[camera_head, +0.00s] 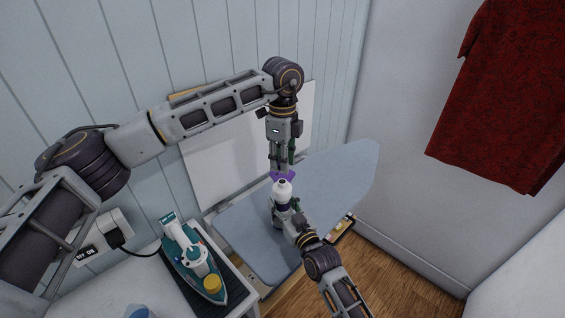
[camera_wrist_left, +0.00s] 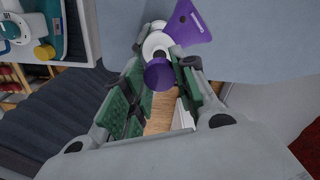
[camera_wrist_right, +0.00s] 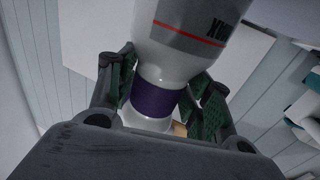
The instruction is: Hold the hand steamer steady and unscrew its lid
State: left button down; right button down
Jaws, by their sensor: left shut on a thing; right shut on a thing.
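The hand steamer (camera_head: 282,192) is white and stands roughly upright over the ironing board. My right gripper (camera_head: 287,212) is shut around its lower part from the front. In the right wrist view the steamer (camera_wrist_right: 185,45) has a red line and dark lettering, and its purple band (camera_wrist_right: 154,99) lies between the fingers. My left gripper (camera_head: 283,167) points down from above the steamer. In the left wrist view it is shut on the round purple lid (camera_wrist_left: 158,74), near the white body (camera_wrist_left: 155,42). A flat purple part (camera_wrist_left: 186,24) shows beyond. Whether lid and body touch is unclear.
The blue-grey ironing board (camera_head: 335,185) lies below and behind the steamer. A teal and white iron (camera_head: 195,262) stands at the lower left on a dark surface. A red shirt (camera_head: 505,95) hangs at the right. Wooden floor (camera_head: 395,265) is clear at the lower right.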

jog(key=shift+f, duration=0.45)
jog(key=c, duration=0.9)
grip_release()
jog(key=o, duration=0.3)
jog(key=shift+r, duration=0.1)
jog(key=shift+o, duration=0.2)
jog(key=shift+r, duration=0.15)
jog(key=shift+v, duration=5.95)
